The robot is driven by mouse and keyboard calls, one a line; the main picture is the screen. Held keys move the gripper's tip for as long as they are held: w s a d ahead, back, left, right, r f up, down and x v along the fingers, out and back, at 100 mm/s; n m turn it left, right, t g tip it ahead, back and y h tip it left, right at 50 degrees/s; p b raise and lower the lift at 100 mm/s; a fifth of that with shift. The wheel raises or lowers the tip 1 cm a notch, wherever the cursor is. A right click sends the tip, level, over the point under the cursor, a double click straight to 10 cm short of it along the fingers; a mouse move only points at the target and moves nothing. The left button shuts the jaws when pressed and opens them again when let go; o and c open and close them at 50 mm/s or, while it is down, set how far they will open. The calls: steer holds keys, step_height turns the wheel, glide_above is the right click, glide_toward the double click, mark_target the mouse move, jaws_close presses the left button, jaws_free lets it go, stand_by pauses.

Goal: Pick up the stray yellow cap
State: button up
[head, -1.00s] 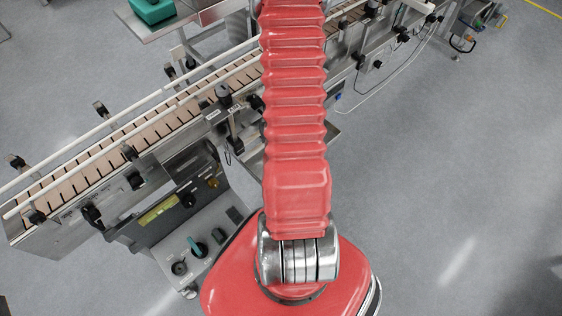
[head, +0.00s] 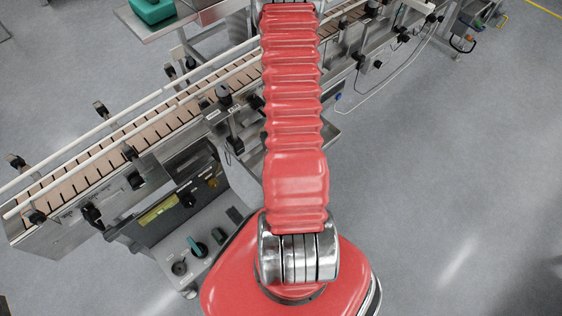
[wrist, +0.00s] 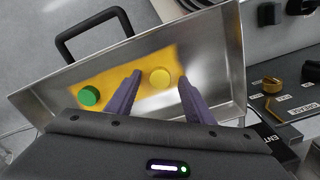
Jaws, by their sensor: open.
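In the wrist view the yellow cap (wrist: 160,77) lies in a shallow metal tray (wrist: 226,72), on a yellow patch of its floor. My gripper (wrist: 159,81) is open, with its two dark purple fingers pointing into the tray. The cap shows between the fingertips, nearer the left one; I cannot tell how far above it they are. A green cap (wrist: 89,96) lies in the tray to the left of the fingers. The head view shows my red arm, but the gripper and the caps are hidden there.
The tray has raised metal walls and a black handle (wrist: 64,44) on its far left side. Brass-coloured knobs (wrist: 271,85) stand on a dark panel to the right. In the head view a slatted conveyor (head: 100,166) with white rails runs left of my arm. Open floor is at right.

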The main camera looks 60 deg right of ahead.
steer(key=c, duration=1.1)
steer(key=shift+c, duration=0.2)
step_height(320, 180, up, 10)
stand_by(0.5)
stand_by(0.5)
